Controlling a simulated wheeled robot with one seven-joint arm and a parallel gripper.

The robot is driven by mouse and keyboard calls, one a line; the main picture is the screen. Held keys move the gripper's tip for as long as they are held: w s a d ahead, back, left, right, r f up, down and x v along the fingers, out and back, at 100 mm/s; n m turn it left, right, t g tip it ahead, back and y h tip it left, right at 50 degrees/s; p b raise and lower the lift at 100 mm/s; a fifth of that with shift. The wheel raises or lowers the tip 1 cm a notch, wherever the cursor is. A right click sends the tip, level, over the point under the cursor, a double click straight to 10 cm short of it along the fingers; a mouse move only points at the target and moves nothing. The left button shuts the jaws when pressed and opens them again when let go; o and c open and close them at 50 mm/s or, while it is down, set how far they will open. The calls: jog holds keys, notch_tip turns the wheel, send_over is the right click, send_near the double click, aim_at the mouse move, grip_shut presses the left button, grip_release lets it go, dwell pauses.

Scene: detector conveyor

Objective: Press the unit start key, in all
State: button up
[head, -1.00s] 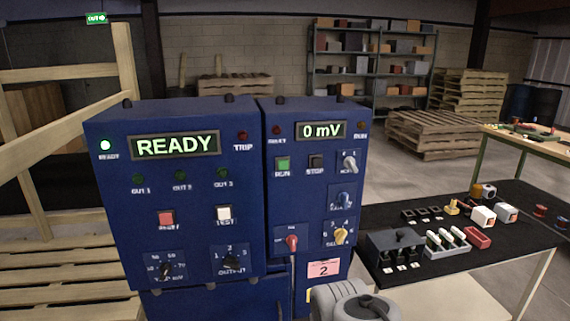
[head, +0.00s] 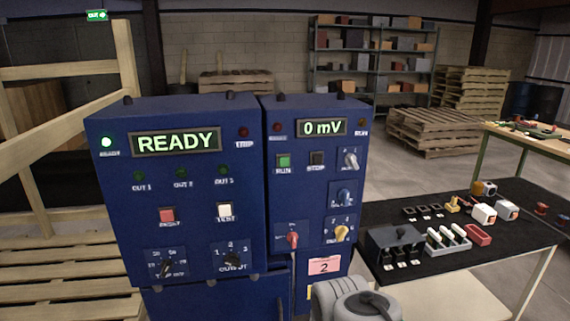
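Two blue control cabinets stand side by side. The right one (head: 310,215) has a display (head: 321,128) reading 0 mV, a green key labelled RUN (head: 283,162) and a dark key labelled STOP (head: 316,159). Below them are a red-handled switch (head: 292,239) and several knobs. The left cabinet (head: 185,240) has a display (head: 178,141) reading READY, a lit READY lamp (head: 107,142), a red key (head: 167,215) and a white TEST key (head: 225,211). A grey part of my arm shows at the bottom centre. My gripper is not in view.
A black-topped table (head: 500,252) at the right holds small boxes, a row of pale pieces and a red tray (head: 478,235). Wooden pallets (head: 432,135) and a shelf rack (head: 374,68) stand behind. A wooden frame (head: 60,75) is at the left.

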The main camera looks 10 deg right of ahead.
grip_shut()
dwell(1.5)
